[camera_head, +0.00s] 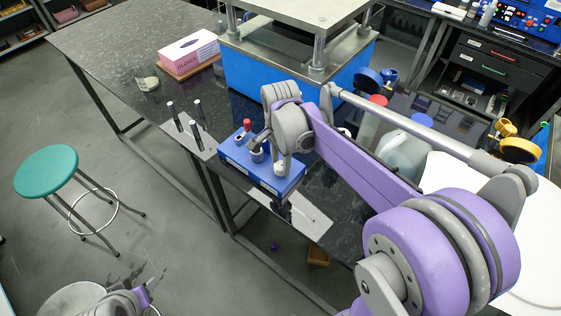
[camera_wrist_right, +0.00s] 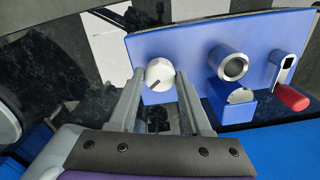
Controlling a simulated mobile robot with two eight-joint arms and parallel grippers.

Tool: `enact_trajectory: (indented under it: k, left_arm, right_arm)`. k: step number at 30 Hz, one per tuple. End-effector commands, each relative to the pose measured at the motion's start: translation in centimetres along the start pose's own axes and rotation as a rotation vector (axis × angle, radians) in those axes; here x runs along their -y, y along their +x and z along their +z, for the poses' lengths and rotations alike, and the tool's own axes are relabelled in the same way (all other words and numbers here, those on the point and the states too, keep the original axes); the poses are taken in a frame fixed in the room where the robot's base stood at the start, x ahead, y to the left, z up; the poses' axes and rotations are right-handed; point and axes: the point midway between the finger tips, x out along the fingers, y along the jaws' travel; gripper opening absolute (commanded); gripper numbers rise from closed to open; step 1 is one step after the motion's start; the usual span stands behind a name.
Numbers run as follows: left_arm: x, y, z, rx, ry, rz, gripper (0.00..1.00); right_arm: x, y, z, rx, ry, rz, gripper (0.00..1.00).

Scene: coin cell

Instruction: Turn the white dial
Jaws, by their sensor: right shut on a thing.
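The white dial (camera_wrist_right: 159,75) has a dark pointer line and sits on a blue panel (camera_wrist_right: 195,50). In the right wrist view my right gripper (camera_wrist_right: 158,82) has one finger on each side of the dial and is shut on it. In the head view the right gripper (camera_head: 266,141) reaches down to the blue box (camera_head: 240,157) from above; the gripper largely hides the dial there. Part of my left arm and gripper (camera_head: 146,294) shows at the bottom left, away from the box; its jaws are not clear.
On the panel are a metal-rimmed round port (camera_wrist_right: 232,65) and a red-handled lever (camera_wrist_right: 291,97). Several dark posts (camera_head: 195,110) stand left of the box. A blue press (camera_head: 250,75) stands behind. A green stool (camera_head: 47,172) is on the floor at left.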

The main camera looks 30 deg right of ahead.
Motion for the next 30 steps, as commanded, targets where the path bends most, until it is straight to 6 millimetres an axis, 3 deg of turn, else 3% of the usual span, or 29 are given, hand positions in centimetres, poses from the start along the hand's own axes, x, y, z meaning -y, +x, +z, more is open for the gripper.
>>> enact_trajectory:
  k: [30]
  left_arm:
    - [0.0, 1.5, 1.9, 0.018, 0.0, 0.0, 0.5]
  right_arm:
    - [0.0, 0.0, 0.0, -0.001, -0.932, -0.001, 0.0]
